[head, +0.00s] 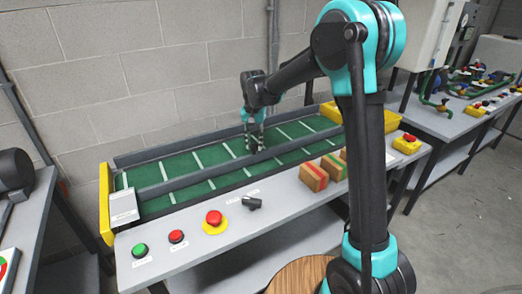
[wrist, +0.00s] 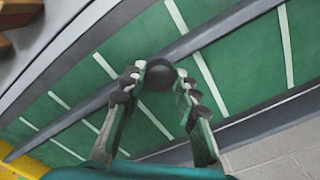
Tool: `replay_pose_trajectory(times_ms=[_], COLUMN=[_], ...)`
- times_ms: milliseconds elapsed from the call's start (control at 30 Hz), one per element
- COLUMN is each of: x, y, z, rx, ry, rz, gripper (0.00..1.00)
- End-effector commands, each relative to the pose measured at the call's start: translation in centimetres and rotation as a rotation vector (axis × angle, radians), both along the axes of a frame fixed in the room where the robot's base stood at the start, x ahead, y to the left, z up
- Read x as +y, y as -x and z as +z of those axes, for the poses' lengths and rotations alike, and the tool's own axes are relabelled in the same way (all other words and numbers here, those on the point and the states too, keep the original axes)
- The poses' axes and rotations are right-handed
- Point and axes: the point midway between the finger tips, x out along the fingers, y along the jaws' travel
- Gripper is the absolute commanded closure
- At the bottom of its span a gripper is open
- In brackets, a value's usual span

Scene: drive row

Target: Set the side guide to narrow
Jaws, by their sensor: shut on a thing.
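The side guide is a long dark grey rail (head: 192,178) lying lengthwise over the green conveyor belt (head: 185,162), whose white cross stripes show on both sides of it. In the wrist view the rail (wrist: 85,108) runs diagonally across the picture. A round black knob (wrist: 158,74) stands at the rail. My gripper (head: 254,143) reaches down over the belt to the rail; in the wrist view its fingers (wrist: 160,82) are closed on the knob from both sides. In the head view the knob is hidden by the fingers.
On the front ledge are a green button (head: 140,251), red buttons (head: 214,218), a black switch (head: 252,203) and brown boxes (head: 314,177). Yellow end pieces (head: 105,205) bound the conveyor. A block wall (head: 150,70) stands close behind it.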

Motion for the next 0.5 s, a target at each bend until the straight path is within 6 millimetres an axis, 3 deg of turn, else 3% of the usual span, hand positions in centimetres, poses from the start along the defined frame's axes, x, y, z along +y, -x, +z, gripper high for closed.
replay_pose_trajectory(times_ms=[133, 467, 500], x=[0.86, 1.07, 1.08], y=[-1.27, -1.61, -1.63], z=[0.02, 0.05, 0.05], rx=[-0.001, -0.006, -0.006], ry=[-0.001, -0.003, -0.003], rz=[0.001, 0.000, 0.000], gripper=[1.00, 1.00, 0.67])
